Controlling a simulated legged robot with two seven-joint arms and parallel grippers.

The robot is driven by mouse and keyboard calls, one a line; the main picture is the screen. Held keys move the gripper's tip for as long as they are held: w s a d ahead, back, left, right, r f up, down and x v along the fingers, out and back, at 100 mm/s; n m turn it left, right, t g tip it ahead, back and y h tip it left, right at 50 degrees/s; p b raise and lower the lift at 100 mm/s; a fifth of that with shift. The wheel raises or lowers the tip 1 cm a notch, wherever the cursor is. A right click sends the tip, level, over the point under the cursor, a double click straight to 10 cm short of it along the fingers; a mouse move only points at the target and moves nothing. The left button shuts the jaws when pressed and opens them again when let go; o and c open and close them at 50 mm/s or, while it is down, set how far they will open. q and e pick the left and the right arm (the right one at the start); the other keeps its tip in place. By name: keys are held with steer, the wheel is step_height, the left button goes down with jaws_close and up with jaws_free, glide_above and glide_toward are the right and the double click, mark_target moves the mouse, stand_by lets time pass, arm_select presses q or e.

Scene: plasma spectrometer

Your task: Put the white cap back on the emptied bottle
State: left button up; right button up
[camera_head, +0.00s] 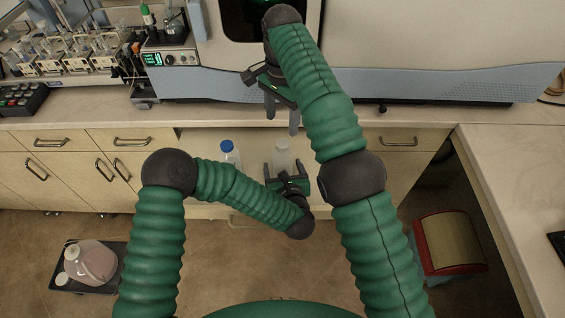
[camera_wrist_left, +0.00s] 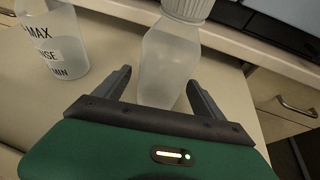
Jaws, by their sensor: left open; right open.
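A translucent bottle (camera_head: 283,158) stands upright on a pale pull-out surface below the counter. In the left wrist view this bottle (camera_wrist_left: 168,62) looks empty, and the ribbed white cap (camera_wrist_left: 187,8) sits on its top. My left gripper (camera_head: 285,172) is open, its fingers on either side of the bottle's lower body; they also show in the left wrist view (camera_wrist_left: 160,77), apart from the bottle. My right gripper (camera_head: 282,114) is open and empty above and behind the bottle, fingers pointing down. The cap's seating is too small to judge.
A blue-capped bottle (camera_head: 228,154) stands just left; its label shows in the left wrist view (camera_wrist_left: 52,52). The spectrometer (camera_head: 220,84) fills the counter's back. A jug of pinkish liquid (camera_head: 93,262) sits in a black tray (camera_head: 106,288) on the floor. A red bin (camera_head: 448,245) stands right.

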arm_select(q)
steer(key=v, duration=1.3)
steer(key=shift+f, duration=0.1)
